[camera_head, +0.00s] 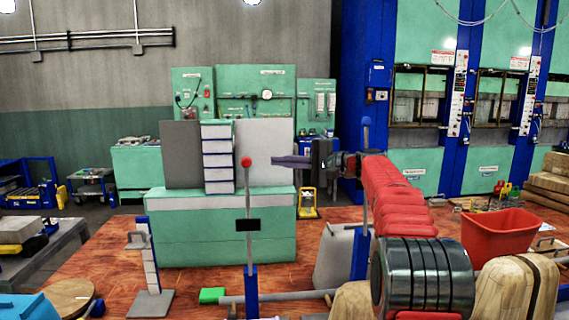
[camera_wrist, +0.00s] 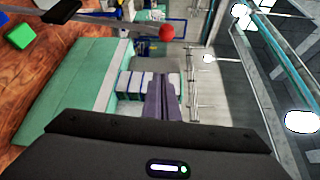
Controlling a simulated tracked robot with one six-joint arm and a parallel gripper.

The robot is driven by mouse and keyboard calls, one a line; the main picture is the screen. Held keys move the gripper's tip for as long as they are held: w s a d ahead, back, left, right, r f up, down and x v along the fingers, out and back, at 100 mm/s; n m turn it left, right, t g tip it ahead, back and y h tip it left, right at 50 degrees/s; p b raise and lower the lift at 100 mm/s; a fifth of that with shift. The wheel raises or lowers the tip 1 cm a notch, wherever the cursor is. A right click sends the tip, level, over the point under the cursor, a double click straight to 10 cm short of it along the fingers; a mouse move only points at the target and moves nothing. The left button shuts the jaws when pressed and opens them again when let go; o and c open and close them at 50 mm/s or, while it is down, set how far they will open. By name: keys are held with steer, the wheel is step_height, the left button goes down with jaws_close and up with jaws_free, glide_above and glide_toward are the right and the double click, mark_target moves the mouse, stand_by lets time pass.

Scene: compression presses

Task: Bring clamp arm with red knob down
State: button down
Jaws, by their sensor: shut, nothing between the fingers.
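The clamp arm (camera_head: 249,195) is a thin grey rod standing nearly upright, with the red knob (camera_head: 246,162) at its top and a black block (camera_head: 247,225) partway down. Its lower end meets a blue post (camera_head: 251,285) at the front of the table. My gripper (camera_head: 276,161) is shut and empty, with its purple-grey fingers pointing left at about the knob's height. In the head view the fingertips appear just right of the knob, with a small gap. In the wrist view, the red knob (camera_wrist: 166,32) shows beyond the closed fingers (camera_wrist: 162,80), apart from them.
A second rod with a blue knob (camera_head: 366,122) stands right, close to my arm in the picture. A green block (camera_head: 212,295) lies left of the clamp post. A red bin (camera_head: 500,232) is at right. A grey stand (camera_head: 150,265) is at left. A green machine (camera_head: 220,230) stands behind.

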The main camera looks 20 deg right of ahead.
steer(key=w+a, duration=0.1)
steer(key=a, duration=0.6)
stand_by(0.7)
steer(key=shift+s+d, duration=0.1)
steer(key=shift+s, duration=0.05)
stand_by(0.4)
